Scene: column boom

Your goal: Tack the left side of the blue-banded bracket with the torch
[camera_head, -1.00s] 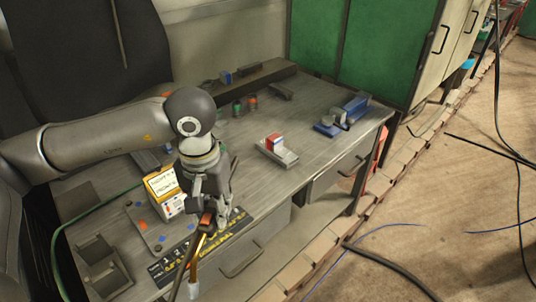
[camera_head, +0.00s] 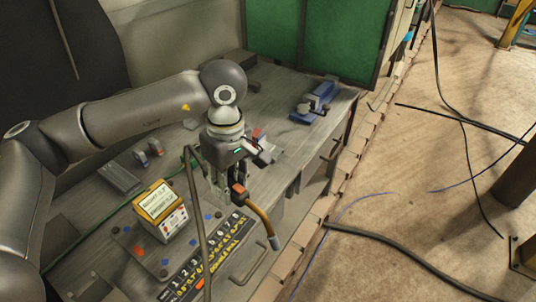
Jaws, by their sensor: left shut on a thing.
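My left gripper (camera_head: 232,186) is shut on the torch and holds it above the table's front edge. The torch (camera_head: 259,217) has a dark and red handle and a curved orange neck; its pale nozzle points down, beyond the table's front edge. A blue and grey piece (camera_head: 318,103) sits near the table's right end, apart from the torch. I cannot make out a separate blue band on it. A second piece with a red part (camera_head: 258,135) is partly hidden behind my left gripper. My right gripper is not in view.
A yellow-topped box (camera_head: 162,212) with a lit display stands on the table (camera_head: 150,270), left of the torch. A dark numbered strip (camera_head: 208,258) lies along the front edge. Green panels (camera_head: 340,35) stand behind.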

